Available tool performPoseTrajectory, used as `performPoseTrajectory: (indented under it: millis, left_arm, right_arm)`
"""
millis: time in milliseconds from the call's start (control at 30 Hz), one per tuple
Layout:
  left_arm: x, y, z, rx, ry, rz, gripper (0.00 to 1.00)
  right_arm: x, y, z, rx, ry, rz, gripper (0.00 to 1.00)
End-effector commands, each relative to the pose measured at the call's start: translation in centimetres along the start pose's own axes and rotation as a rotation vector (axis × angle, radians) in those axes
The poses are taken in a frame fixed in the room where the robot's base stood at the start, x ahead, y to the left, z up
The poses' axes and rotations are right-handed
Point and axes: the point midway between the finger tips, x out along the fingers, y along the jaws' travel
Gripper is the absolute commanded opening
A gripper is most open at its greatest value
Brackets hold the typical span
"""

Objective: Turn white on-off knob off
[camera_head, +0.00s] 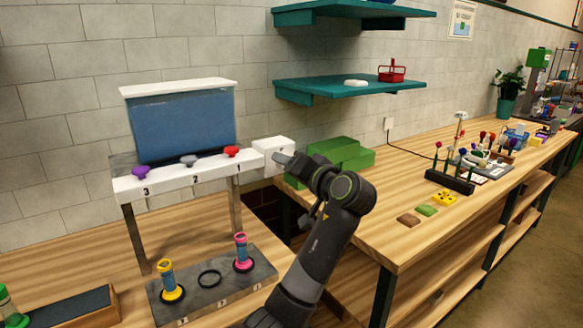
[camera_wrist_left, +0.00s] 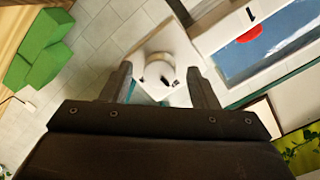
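The white on-off knob (camera_wrist_left: 158,72) shows in the left wrist view as a round white piece with small dark marks, on the front of a white box (camera_wrist_left: 172,43). In the head view the white box (camera_head: 270,145) sits at the right end of the white dispenser rail, and my gripper mostly hides the knob. My left gripper (camera_head: 282,160) is right in front of the box. In the left wrist view its two fingers (camera_wrist_left: 160,82) are apart, with the knob between them in the picture and a gap on each side. I cannot tell whether they reach around it. My right gripper is not in view.
The rail (camera_head: 216,174) carries red, grey and purple knobs under a blue tank (camera_head: 184,125). Below stands a grey tray (camera_head: 212,284) with yellow and pink pieces. Green blocks (camera_head: 340,152) lie right of the box on the long bench, close behind my arm.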

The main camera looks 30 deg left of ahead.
Motion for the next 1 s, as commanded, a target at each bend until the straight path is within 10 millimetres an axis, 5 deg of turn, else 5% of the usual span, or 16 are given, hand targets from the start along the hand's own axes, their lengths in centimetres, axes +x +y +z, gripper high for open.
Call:
performPoseTrajectory:
  millis: [367,1000]
  left_arm:
    - [-1.8,0.3,0.1,-0.002,0.001,0.004,0.54]
    - [-14.1,0.3,0.2,-0.001,0.000,0.005,0.54]
  right_arm:
    - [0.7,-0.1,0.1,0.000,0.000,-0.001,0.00]
    - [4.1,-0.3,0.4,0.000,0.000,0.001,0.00]
